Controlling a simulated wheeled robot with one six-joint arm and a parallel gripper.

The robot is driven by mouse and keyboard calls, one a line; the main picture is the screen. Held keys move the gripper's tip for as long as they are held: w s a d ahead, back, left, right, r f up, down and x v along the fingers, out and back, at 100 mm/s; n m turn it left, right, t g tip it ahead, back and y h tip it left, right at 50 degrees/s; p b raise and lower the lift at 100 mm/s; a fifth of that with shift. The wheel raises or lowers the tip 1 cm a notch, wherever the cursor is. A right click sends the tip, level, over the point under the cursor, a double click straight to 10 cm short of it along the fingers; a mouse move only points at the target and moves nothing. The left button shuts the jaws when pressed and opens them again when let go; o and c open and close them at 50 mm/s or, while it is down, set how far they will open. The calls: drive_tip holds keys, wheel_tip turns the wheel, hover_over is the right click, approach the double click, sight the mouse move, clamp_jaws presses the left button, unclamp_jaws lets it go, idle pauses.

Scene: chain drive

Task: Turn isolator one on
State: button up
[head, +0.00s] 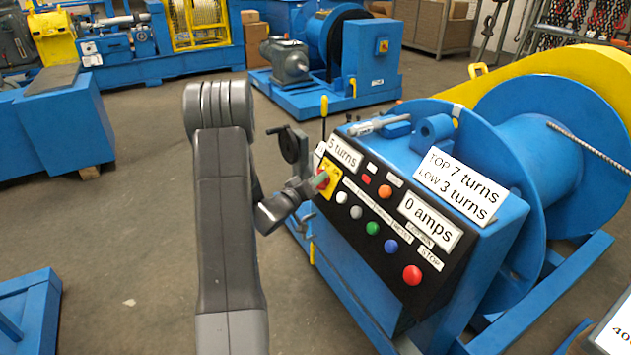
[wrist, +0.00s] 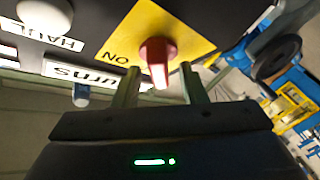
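The isolator is a red rotary knob on a yellow plate (head: 330,168) at the upper left of the black control panel, largely hidden behind my gripper (head: 318,181) in the head view. In the wrist view the red knob (wrist: 158,56) sits on the yellow plate (wrist: 165,22), its handle pointing down the picture. An upside-down ON label (wrist: 116,57) lies just left of the knob. My gripper (wrist: 160,84) is open, with one finger on each side of the handle's end and visible gaps to both. I cannot tell whether the fingertips touch the plate.
The panel carries white, green (head: 372,228), blue and red (head: 412,275) buttons close to my gripper, and signs reading 5 turns and 0 amps (head: 430,220). A blue winch drum (head: 530,140) is at right.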

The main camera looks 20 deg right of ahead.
clamp_jaws()
drive_tip(key=shift+f+m+b, duration=0.1)
drive_tip(key=shift+m+b, duration=0.2)
drive_tip(key=shift+b, duration=0.05)
drive_tip(key=shift+w+m+g+h+b, duration=0.15)
drive_tip(key=shift+m+g+b, duration=1.2)
drive_tip(key=shift+m+g, duration=1.9)
drive_tip(key=shift+m+g+h+b, duration=0.25)
drive_tip(key=shift+m+g+b, duration=1.2)
drive_tip(key=shift+m, duration=3.45)
drive_tip(key=shift+w+m+g+h+b, duration=0.15)
drive_tip(key=shift+m+g+b, duration=1.05)
drive_tip(key=shift+m+g, duration=2.15)
drive_tip(key=shift+m+t, duration=0.55)
drive_tip(key=shift+m, duration=0.45)
